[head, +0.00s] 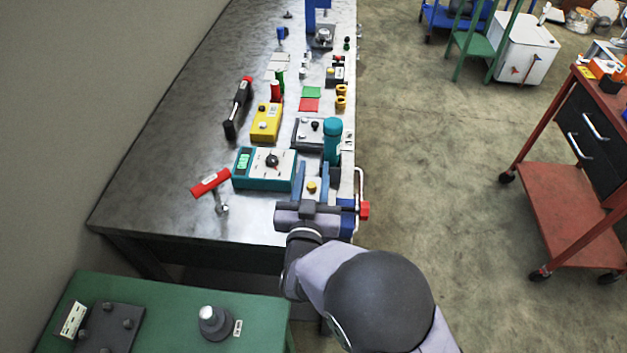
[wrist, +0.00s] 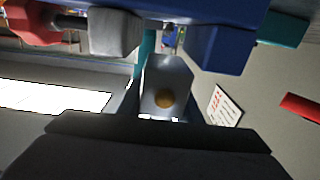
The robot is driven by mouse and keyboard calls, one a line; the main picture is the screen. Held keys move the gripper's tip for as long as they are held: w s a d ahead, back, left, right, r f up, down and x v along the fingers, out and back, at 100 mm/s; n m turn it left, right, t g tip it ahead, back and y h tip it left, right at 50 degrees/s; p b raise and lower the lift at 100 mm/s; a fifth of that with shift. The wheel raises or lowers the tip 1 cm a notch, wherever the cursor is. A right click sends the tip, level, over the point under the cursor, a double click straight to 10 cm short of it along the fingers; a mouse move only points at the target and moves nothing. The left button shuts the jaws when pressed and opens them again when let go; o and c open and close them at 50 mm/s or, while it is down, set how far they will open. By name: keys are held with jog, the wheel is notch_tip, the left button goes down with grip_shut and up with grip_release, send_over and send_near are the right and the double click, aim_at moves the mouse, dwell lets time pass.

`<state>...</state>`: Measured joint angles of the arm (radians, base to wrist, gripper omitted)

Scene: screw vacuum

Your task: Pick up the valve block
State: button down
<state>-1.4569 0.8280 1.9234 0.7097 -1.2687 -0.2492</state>
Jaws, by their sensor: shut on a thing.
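The valve block (head: 311,193) is a small grey block with a round brass-coloured port on its face. It lies near the front end of the grey workbench, partly hidden by my wrist in the head view. In the wrist view, the block (wrist: 168,75) shows in the middle, its brass port facing the camera. My gripper (head: 311,179) reaches over the bench's front end, its two fingers on either side of the block and shut on it. The fingers also show at the block's sides in the wrist view (wrist: 164,92). I cannot tell whether the block touches the bench.
A blue vise (head: 347,222) with a red handle end stands close on the right. A teal meter (head: 265,168) and red-handled hammer (head: 211,183) lie left. A teal bottle (head: 332,140) stands behind. A green table (head: 165,300) is at front left; open floor lies right.

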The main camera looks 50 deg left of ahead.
notch_tip(320, 180, up, 7)
jog(key=shift+f+b, duration=0.2)
jog(key=shift+b, duration=0.25)
